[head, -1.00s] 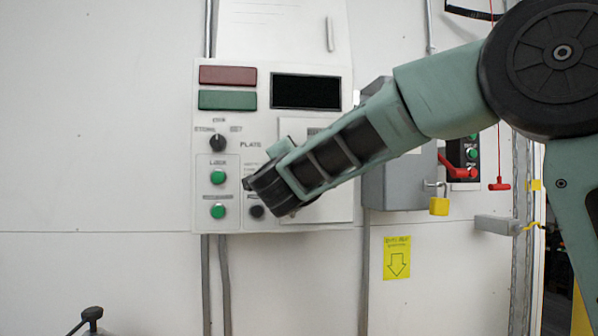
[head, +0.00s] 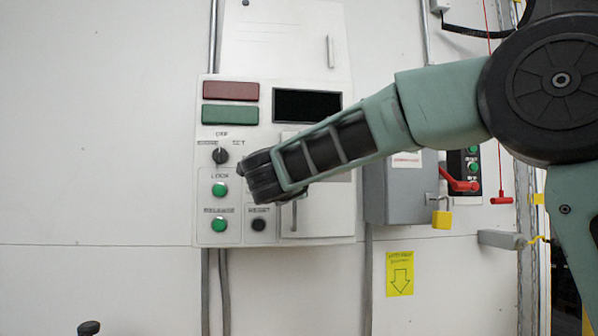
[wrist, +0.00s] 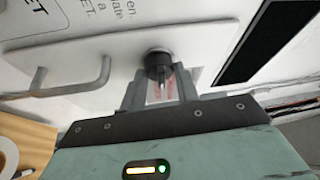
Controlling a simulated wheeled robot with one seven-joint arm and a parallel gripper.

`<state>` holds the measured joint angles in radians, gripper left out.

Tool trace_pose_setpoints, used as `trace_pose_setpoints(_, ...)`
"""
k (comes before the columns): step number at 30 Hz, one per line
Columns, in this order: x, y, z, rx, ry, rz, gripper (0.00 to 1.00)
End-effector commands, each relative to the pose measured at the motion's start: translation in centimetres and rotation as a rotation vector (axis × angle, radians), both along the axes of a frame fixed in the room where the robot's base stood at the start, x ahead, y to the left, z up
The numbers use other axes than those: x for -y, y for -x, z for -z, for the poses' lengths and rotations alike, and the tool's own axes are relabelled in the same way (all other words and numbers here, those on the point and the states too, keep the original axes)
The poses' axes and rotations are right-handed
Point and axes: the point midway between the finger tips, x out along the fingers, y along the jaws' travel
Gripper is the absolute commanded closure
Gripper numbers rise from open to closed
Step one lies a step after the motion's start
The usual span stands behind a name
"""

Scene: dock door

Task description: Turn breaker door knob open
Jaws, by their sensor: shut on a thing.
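The breaker door (head: 335,212) is a small white panel on the control box, with a grey pull handle (head: 294,215). In the wrist view the door (wrist: 120,60) shows the same handle (wrist: 75,82) at left and printed text. The black round breaker door knob (wrist: 158,64) has a pale pointer mark facing my gripper. My gripper (wrist: 160,84) is shut on the knob, one finger at each side. In the head view my arm hides the gripper and knob. The door looks closed.
The control box (head: 206,165) carries red and green lamps, a dark display (head: 307,105), a selector switch (head: 220,156) and green buttons. The left wall is clear.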

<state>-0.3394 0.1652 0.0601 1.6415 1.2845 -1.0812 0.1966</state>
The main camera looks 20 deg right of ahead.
Motion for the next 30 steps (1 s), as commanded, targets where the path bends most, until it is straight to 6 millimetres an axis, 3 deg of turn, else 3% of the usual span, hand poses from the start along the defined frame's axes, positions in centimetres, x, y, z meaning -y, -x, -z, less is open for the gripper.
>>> trace_pose_setpoints(6,0.1,0.0,0.0,0.001,-0.002,0.001,0.92)
trace_pose_setpoints(7,0.1,0.0,0.0,0.001,-0.002,0.001,0.66)
trace_pose_setpoints(9,0.0,0.0,0.0,0.001,-0.001,0.001,0.47)
trace_pose_setpoints(20,-0.2,0.3,0.1,0.000,0.000,-0.001,0.47)
trace_pose_setpoints(25,-1.6,2.1,0.4,0.001,0.000,-0.003,0.47)
trace_pose_setpoints(30,-3.9,5.3,1.0,0.001,0.000,-0.004,0.47)
